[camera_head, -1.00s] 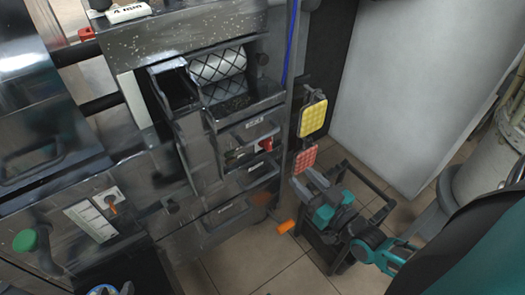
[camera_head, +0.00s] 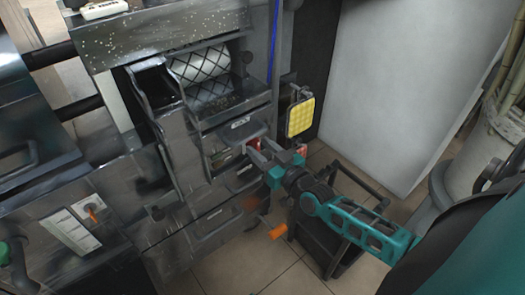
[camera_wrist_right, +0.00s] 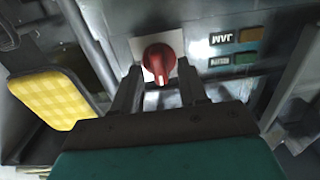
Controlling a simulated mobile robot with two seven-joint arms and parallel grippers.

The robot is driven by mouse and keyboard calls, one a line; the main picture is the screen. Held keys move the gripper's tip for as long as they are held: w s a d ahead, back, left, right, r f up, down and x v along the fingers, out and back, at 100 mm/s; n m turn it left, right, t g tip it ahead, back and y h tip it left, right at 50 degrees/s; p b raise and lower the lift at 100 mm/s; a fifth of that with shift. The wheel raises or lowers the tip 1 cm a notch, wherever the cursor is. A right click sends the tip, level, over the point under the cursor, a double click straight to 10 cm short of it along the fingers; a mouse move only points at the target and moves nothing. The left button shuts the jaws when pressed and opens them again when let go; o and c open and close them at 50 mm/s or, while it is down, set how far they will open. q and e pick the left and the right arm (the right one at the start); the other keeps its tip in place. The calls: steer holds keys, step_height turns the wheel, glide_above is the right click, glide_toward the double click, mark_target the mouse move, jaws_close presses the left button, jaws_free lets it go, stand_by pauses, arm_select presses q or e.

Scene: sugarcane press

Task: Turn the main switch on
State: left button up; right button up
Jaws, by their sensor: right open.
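The main switch appears to be the red rotary knob (camera_wrist_right: 159,60) on a pale square plate, on the front panel of the steel press. In the right wrist view it lies just ahead of and between my right gripper's two fingers, which stand apart around its lower part; contact cannot be told. In the head view my right gripper (camera_head: 264,157) is at the press front, with a bit of the red knob (camera_head: 257,145) showing by the fingertips. My right gripper also shows in the wrist view (camera_wrist_right: 160,90), open. My left gripper is not clearly seen.
A yellow pad (camera_head: 300,117) hangs at the press's right edge, close to my right gripper, and shows at left in the wrist view (camera_wrist_right: 55,95). A label reading JAM (camera_wrist_right: 221,39) is right of the knob. An orange handle (camera_head: 277,231) juts out low. Tiled floor is at right.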

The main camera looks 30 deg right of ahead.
steer(key=c, duration=0.6)
jaws_close()
